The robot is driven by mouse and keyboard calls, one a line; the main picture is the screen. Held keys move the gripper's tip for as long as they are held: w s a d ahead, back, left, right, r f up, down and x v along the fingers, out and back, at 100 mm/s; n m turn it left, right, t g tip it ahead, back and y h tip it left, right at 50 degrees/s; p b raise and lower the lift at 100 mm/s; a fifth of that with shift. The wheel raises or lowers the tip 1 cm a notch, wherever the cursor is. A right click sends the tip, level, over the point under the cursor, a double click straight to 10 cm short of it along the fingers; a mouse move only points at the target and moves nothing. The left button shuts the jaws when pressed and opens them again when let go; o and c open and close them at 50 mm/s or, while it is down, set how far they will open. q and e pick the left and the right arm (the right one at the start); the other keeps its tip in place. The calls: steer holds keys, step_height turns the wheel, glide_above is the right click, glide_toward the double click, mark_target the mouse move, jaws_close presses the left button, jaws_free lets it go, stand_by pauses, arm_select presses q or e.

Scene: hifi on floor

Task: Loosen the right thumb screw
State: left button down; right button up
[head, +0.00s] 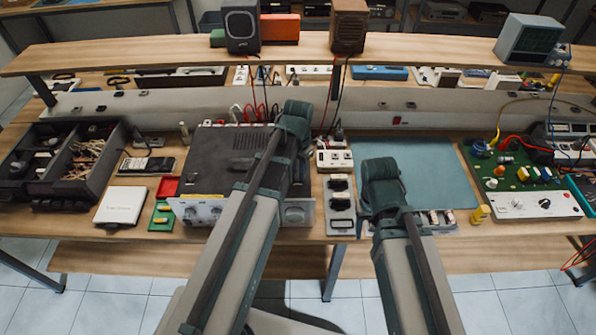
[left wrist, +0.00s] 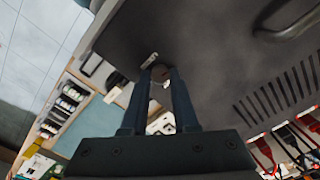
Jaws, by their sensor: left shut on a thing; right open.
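The hifi (head: 212,150) is a dark grey box with vent slots and a silver front panel, standing on the bench left of centre. Its dark casing fills much of the left wrist view (left wrist: 215,50). My left gripper (head: 297,178) is at the hifi's right side, its fingers hidden behind my arm in the head view. In the left wrist view its two fingers (left wrist: 163,80) are closed on the small right thumb screw (left wrist: 160,74) at the casing, mostly covered by the fingertips. My right gripper (head: 380,205) is over the blue-grey mat, open, its fingers largely hidden.
The mat (head: 430,165) lies right of the hifi. Small grey boxes (head: 341,205) stand between them. A green circuit board (head: 520,175) is at the right. Dark parts trays (head: 60,165) are at the left. A shelf (head: 440,50) spans the back.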

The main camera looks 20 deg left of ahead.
arm_select(q)
steer(key=n, duration=0.4)
steer(key=shift+n, duration=0.3)
steer(key=n, duration=0.4)
steer(key=shift+n, duration=0.3)
steer(key=n, duration=0.4)
steer(key=shift+n, duration=0.3)
steer(key=n, duration=0.4)
steer(key=shift+n, duration=0.4)
steer(key=c, duration=0.7)
jaws_free()
steer(key=shift+r, duration=0.15)
